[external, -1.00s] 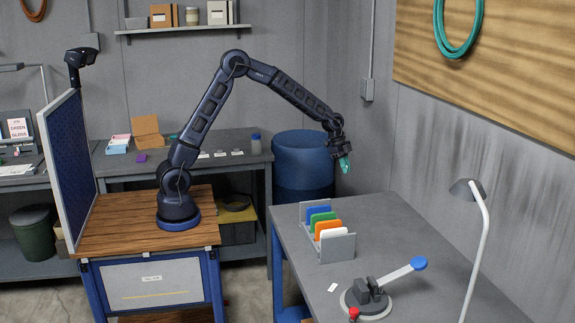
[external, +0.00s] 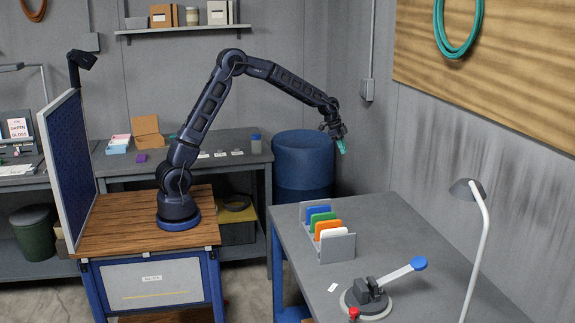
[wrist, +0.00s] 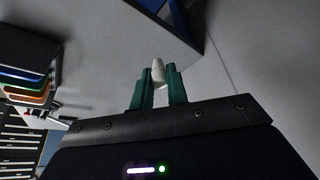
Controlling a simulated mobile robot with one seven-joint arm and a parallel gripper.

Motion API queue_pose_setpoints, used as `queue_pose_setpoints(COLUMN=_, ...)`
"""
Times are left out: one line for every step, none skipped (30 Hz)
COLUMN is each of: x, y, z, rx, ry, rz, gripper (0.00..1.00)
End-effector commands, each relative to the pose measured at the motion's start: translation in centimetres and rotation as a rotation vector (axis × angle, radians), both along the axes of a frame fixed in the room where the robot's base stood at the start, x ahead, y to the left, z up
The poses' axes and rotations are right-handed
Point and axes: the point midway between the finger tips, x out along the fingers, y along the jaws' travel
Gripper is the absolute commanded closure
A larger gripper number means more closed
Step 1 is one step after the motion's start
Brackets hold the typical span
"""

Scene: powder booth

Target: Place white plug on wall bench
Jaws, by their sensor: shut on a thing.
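A small white plug (wrist: 158,72) sits between the teal fingers of my gripper (wrist: 159,88) in the wrist view, its rounded end showing past the fingertips. My gripper (external: 341,146) is shut on it. In the external view it hangs in the air above the far end of the right-hand grey table, in front of the blue drum. The plug is too small to make out there. A grey bench (external: 125,167) runs along the back wall, to the left of my gripper.
The right-hand table (external: 410,235) bears a rack (external: 338,247) of coloured panels, a clamp with a blue-ended lever (external: 388,277) and a lamp (external: 470,190). The blue drum (external: 302,165) stands beside the back bench.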

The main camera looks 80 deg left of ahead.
Motion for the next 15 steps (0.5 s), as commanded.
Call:
queue_pose_setpoints(x=0.3, y=2.5, z=0.0, rx=0.0, ry=0.0, rz=0.047, gripper=1.0)
queue_pose_setpoints(x=0.5, y=3.8, z=0.1, rx=0.0, ry=0.0, rz=0.07, gripper=1.0)
queue_pose_setpoints(x=0.6, y=5.6, z=0.1, rx=0.0, ry=0.0, rz=0.105, gripper=1.0)
queue_pose_setpoints(x=0.7, y=6.9, z=0.1, rx=-0.001, ry=0.0, rz=0.13, gripper=1.0)
queue_pose_setpoints(x=0.8, y=8.2, z=0.2, rx=0.001, ry=-0.001, rz=0.154, gripper=1.0)
queue_pose_setpoints(x=0.9, y=10.0, z=0.3, rx=0.001, ry=-0.001, rz=0.189, gripper=1.0)
queue_pose_setpoints(x=0.9, y=11.3, z=0.3, rx=0.001, ry=-0.001, rz=0.212, gripper=1.0)
queue_pose_setpoints(x=0.9, y=12.6, z=0.4, rx=0.001, ry=-0.001, rz=0.238, gripper=1.0)
queue_pose_setpoints(x=0.8, y=14.4, z=0.4, rx=0.001, ry=-0.001, rz=0.271, gripper=1.0)
queue_pose_setpoints(x=0.8, y=15.7, z=0.4, rx=0.001, ry=-0.001, rz=0.295, gripper=1.0)
queue_pose_setpoints(x=0.7, y=17.1, z=0.5, rx=0.001, ry=0.0, rz=0.321, gripper=1.0)
queue_pose_setpoints(x=0.6, y=18.8, z=0.6, rx=0.001, ry=-0.001, rz=0.352, gripper=1.0)
queue_pose_setpoints(x=0.4, y=20.1, z=0.6, rx=0.001, ry=-0.001, rz=0.376, gripper=1.0)
queue_pose_setpoints(x=0.2, y=21.5, z=0.7, rx=0.001, ry=-0.001, rz=0.402, gripper=1.0)
queue_pose_setpoints(x=0.0, y=23.2, z=0.7, rx=0.002, ry=-0.001, rz=0.434, gripper=1.0)
